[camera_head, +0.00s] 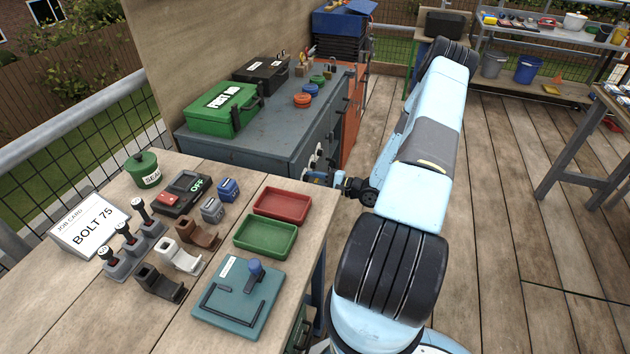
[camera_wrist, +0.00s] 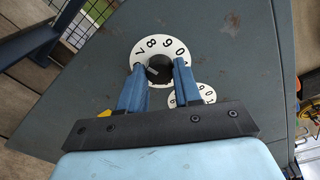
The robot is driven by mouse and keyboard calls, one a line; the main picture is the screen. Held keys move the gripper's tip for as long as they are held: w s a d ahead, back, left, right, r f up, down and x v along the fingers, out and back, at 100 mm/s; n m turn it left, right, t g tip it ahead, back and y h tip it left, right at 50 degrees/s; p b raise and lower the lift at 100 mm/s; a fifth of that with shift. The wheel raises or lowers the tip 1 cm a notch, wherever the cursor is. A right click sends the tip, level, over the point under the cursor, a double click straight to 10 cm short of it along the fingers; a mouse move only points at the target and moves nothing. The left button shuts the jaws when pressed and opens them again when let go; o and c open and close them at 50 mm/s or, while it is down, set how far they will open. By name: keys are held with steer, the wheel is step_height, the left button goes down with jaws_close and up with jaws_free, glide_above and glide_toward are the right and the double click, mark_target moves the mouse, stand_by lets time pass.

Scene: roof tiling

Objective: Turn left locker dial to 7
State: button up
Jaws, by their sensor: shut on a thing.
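The grey locker cabinet (camera_head: 250,143) stands at the middle, its dial face turned toward my arm. In the wrist view a white dial (camera_wrist: 175,48) shows digits 7, 8, 9 and 0 along its far rim. My gripper (camera_wrist: 160,74) has its two blue fingers on either side of the dial's black knob (camera_wrist: 159,66), shut on it. The knob's pointer is too small to read surely. A second white dial (camera_wrist: 206,93) lies at lower right, partly hidden by the right finger. In the head view my gripper (camera_head: 321,176) is at the cabinet face, small and partly hidden.
A green first-aid box (camera_head: 222,110), a black case (camera_head: 262,73) and small round red and blue items stand on the cabinet. The front bench (camera_head: 165,310) holds trays, switches and a job card (camera_head: 90,224).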

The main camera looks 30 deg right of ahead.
steer(key=o, duration=0.7)
steer(key=shift+s+a+f, duration=0.1)
steer(key=shift+f, duration=0.05)
steer(key=o, duration=0.3)
steer(key=shift+o, duration=0.2)
steer(key=v, duration=1.3)
steer(key=shift+s+d, duration=0.2)
steer(key=shift+d, duration=0.15)
